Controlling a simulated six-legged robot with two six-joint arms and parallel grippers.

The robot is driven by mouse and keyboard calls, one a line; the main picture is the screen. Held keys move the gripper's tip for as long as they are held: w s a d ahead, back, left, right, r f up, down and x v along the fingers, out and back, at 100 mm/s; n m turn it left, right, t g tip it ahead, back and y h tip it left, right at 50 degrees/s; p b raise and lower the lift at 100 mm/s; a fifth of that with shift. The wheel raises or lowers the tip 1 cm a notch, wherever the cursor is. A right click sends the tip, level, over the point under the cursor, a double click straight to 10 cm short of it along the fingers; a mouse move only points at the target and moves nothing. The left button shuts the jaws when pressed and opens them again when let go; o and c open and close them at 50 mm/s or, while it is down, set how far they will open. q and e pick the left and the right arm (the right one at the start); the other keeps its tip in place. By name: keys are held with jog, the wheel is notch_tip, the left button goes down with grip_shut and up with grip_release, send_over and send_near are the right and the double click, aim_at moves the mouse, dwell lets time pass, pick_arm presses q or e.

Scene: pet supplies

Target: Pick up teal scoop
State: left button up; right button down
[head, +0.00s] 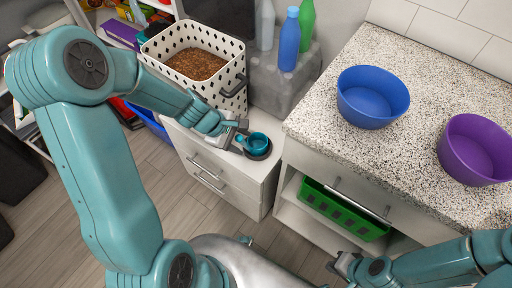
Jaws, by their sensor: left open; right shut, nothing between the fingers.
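The teal scoop (257,141) is a small round cup at the right end of the white cabinet top, in the head view. It appears to sit on or in a dark round base (262,153). My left gripper (240,139) is open beside the scoop, at its left side. Whether the fingers touch the scoop or straddle a handle is too small to tell. My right gripper (337,264) is shut and empty, low in the view in front of the lower shelves, well away from the scoop.
A white perforated bin (166,86) of brown kibble stands behind my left gripper. Bottles, including a blue one (289,42), stand on a grey block (285,88). The speckled counter (420,165) at right holds blue (372,98) and purple (474,151) bowls. A green basket (340,212) sits below.

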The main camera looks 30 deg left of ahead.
pick_arm(q)
jog(key=shift+x, duration=1.15)
jog(key=shift+a+r, duration=0.1)
jog(key=shift+r, duration=0.05)
pick_arm(e)
jog(key=shift+f, duration=0.45)
pick_arm(q)
grip_shut()
